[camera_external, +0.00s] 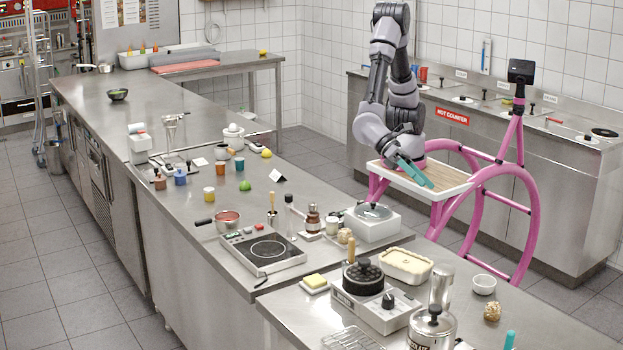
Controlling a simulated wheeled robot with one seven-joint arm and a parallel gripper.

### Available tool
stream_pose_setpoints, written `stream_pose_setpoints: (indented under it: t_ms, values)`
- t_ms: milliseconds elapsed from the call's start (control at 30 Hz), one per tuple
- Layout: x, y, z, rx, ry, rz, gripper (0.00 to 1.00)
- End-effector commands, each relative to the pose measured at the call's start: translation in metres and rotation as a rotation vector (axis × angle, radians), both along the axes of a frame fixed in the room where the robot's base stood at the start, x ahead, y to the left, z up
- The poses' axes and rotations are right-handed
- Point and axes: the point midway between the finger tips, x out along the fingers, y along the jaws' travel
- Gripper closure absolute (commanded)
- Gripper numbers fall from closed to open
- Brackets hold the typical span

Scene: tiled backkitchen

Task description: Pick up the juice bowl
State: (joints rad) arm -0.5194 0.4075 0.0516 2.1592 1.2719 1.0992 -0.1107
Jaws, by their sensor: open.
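My gripper (416,174), with teal fingers, hangs low over the wooden-topped tray on my own base, to the right of the long counter. It is open, and I see nothing between its fingers. No bowl is clearly marked as the juice bowl. A dark bowl (118,94) with a greenish inside stands on the far left part of the counter, well away from my gripper. A small white bowl (484,284) stands at the near right on the front counter. Its contents are too small to tell.
The long steel counter (107,119) holds several cups, a pan with red contents (228,216), a hot plate (267,249) and a scale (372,222). Tiled floor lies open left of the counter.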

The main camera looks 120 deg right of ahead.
Motion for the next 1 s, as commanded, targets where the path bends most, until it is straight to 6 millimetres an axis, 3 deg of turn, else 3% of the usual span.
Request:
stream_pose_setpoints:
  t_ms: [33,200,400,600,1000]
  values:
    - [-0.004,0.021,-0.024,0.01,0.07,-0.018,0.0]
    - [-0.013,0.079,-0.098,0.038,0.266,-0.12,0.0]
    - [-0.027,0.115,-0.168,0.037,0.407,-0.23,0.0]
    - [-0.032,0.129,-0.194,0.034,0.448,-0.271,0.0]
    - [-0.038,0.176,-0.212,0.035,0.447,-0.271,0.0]
